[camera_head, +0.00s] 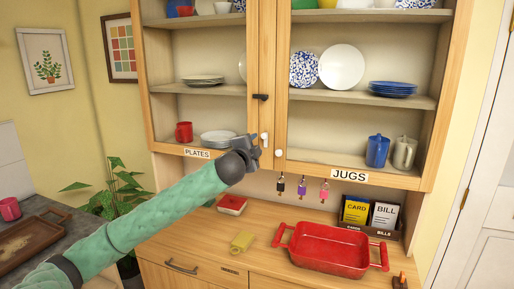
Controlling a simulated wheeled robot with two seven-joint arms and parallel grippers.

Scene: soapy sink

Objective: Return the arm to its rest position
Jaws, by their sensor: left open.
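My left arm, in a green sleeve, comes in from the lower left of the head view. My left gripper (250,149) is dark grey and raised in front of the wooden cabinet (263,60), near the lower middle where its two sides meet. It is open and I see nothing held in it. A pale handle or latch (264,139) shows just right of the gripper; I cannot tell whether they touch. My right gripper is not in view.
A red baking dish (330,250), a small red dish (232,204) and a yellow object (242,241) are on the wooden counter (200,245). Shelves hold plates (218,137), a red mug (184,131) and jugs (377,151). A brown tray (28,243) is at the left.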

